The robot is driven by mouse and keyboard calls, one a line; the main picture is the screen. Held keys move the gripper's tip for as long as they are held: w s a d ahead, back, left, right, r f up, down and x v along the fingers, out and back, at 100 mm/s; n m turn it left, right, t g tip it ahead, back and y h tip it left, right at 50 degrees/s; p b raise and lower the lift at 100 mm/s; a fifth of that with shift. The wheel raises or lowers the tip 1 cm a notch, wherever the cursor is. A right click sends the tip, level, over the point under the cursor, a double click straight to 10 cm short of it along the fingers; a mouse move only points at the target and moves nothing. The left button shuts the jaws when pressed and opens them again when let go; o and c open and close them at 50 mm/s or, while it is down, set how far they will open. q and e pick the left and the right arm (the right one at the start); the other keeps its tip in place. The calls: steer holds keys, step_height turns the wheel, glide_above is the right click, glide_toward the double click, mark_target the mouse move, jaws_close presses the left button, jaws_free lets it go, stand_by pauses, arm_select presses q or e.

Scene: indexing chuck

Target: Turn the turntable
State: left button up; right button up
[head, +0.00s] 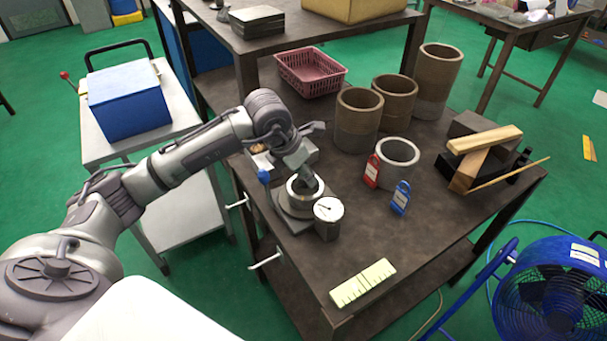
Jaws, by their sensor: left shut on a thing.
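The turntable (296,210), a round grey indexing chuck on a flat base, stands near the left edge of the dark workbench. A light metal ring (317,187) shows at its top. My left gripper (305,183) reaches down into the ring from above and is shut on a part there. The fingers hide the exact contact, so I cannot tell which part of the chuck they grip. A blue ball knob (264,176) sits at the left of the chuck. My right gripper is not in view.
A white-faced dial (328,209) stands close at the chuck's right. Red (372,171) and blue (401,198) tags, several pipe sections (358,120), a pink basket (310,72) and wood blocks (485,139) lie farther off. The bench front is clear around a pale ruled block (362,284).

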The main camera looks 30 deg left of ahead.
arm_select(q)
steer(key=shift+n+y, duration=0.3)
steer(key=shift+n, duration=0.5)
steer(key=shift+b, duration=0.3)
steer(key=o, duration=1.1)
steer(key=v, duration=1.2)
steer(key=shift+s+d, duration=0.1)
